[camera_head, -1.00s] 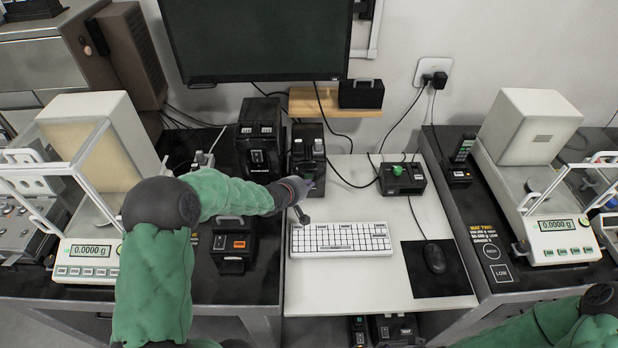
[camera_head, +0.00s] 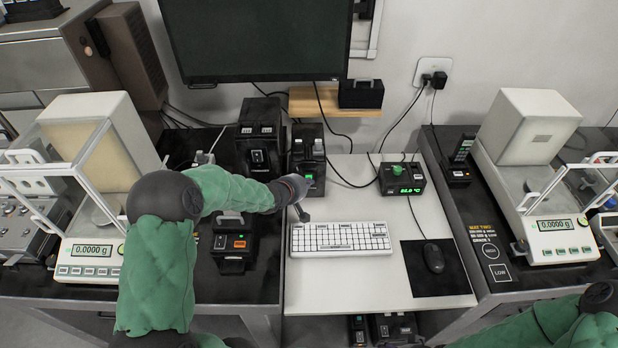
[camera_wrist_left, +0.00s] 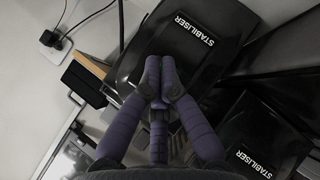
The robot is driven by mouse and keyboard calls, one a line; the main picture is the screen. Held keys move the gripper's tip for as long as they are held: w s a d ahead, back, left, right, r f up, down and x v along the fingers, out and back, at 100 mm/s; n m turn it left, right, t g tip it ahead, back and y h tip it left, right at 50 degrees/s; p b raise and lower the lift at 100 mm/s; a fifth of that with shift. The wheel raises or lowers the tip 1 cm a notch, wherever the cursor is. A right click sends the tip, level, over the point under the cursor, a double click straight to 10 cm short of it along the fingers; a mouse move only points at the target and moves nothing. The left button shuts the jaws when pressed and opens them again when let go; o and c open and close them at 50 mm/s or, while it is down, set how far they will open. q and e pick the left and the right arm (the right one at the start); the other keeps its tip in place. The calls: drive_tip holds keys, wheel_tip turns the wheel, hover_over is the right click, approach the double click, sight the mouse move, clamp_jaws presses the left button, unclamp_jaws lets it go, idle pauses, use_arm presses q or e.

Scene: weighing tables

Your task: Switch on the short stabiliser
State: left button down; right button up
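Two black stabilisers stand side by side at the back, left of centre. The right one, the shorter-looking stabiliser (camera_head: 309,140), shows a green-lit switch (camera_head: 308,178) low on its front. The taller stabiliser (camera_head: 260,115) is on its left, with a dark switch. My left gripper (camera_head: 302,187) is just in front of the short one's lower front, beside the lit switch; whether it touches is unclear. In the left wrist view its purple fingers (camera_wrist_left: 159,82) are drawn together with nothing between them, over a black body labelled STABILISER. My right gripper is out of view.
A small box (camera_head: 402,180) with a green knob shows a lit green readout. A white keyboard (camera_head: 340,238) and a mouse (camera_head: 434,258) lie in front. A black box with an orange switch (camera_head: 239,243) stands left of the keyboard. Balances stand at both sides.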

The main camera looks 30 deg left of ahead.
use_arm(q)
drive_tip(key=shift+s+d, duration=0.25)
drive_tip(key=shift+s, duration=0.15)
drive_tip(key=shift+s, duration=0.1)
drive_tip(key=shift+s+d+p, duration=0.1)
drive_tip(key=shift+s+d, duration=0.45)
drive_tip(key=shift+s, duration=0.3)
drive_tip(key=shift+s+d+p, duration=0.1)
drive_tip(key=shift+s+d, duration=0.4)
drive_tip(key=shift+s, duration=0.3)
drive_tip(key=shift+s+d+p, duration=0.1)
drive_tip(key=shift+s+d, duration=0.45)
drive_tip(key=shift+s, duration=0.3)
